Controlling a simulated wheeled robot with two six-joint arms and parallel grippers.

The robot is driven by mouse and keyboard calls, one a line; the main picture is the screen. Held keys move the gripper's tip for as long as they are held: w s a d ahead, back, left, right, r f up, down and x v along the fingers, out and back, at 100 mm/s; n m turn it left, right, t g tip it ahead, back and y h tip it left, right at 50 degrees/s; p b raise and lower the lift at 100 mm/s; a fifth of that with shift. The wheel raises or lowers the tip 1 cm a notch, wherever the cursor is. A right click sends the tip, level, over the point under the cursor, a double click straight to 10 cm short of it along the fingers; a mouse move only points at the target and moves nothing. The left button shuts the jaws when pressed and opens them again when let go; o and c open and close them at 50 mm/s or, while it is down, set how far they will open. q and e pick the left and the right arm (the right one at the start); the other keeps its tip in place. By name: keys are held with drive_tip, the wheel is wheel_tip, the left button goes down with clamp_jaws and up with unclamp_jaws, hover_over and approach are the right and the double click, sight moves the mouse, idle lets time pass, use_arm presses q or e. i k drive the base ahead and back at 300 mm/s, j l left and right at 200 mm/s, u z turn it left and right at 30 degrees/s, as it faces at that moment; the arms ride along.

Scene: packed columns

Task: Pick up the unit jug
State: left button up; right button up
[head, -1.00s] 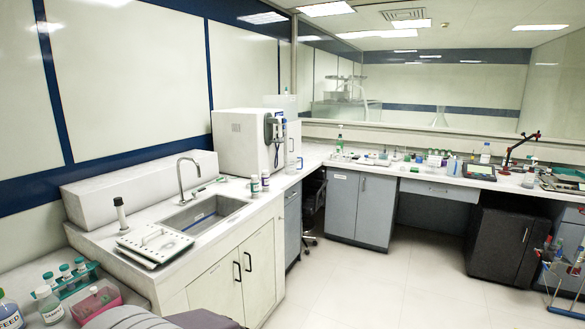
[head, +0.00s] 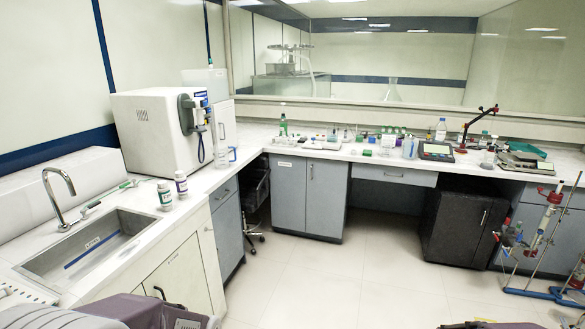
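A clear, jug-like vessel with a handle (head: 222,147) stands on the counter beside the right end of the white boxy machine. It is small in the head view, and I cannot read any mark on it. I cannot tell for sure that it is the unit jug. Parts of my own body show along the bottom edge, but neither gripper's fingers are in view.
A sink (head: 85,250) is set in the left counter. A rod stand (head: 545,235) is at the right. The middle floor is clear.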

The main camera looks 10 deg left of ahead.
sight(219, 152)
drive_tip(key=i+u, duration=0.15)
drive_tip(key=i, duration=0.4)
drive_tip(key=i+u, duration=0.2)
drive_tip(key=i, duration=0.35)
drive_tip(key=i+l+u, duration=0.15)
drive_tip(key=i, duration=0.35)
drive_tip(key=i+l+u, duration=0.15)
drive_tip(key=i, duration=0.4)
drive_tip(key=i+l+u, duration=0.1)
drive_tip(key=i+u, duration=0.35)
drive_tip(key=i+l+u, duration=0.25)
drive_tip(key=u, duration=0.2)
drive_tip(key=i+l+u, duration=0.25)
drive_tip(key=u, duration=0.2)
drive_tip(key=i+l+u, duration=0.2)
drive_tip(key=l+u, duration=0.3)
drive_tip(key=i+l+u, duration=0.1)
drive_tip(key=l+u, duration=0.35)
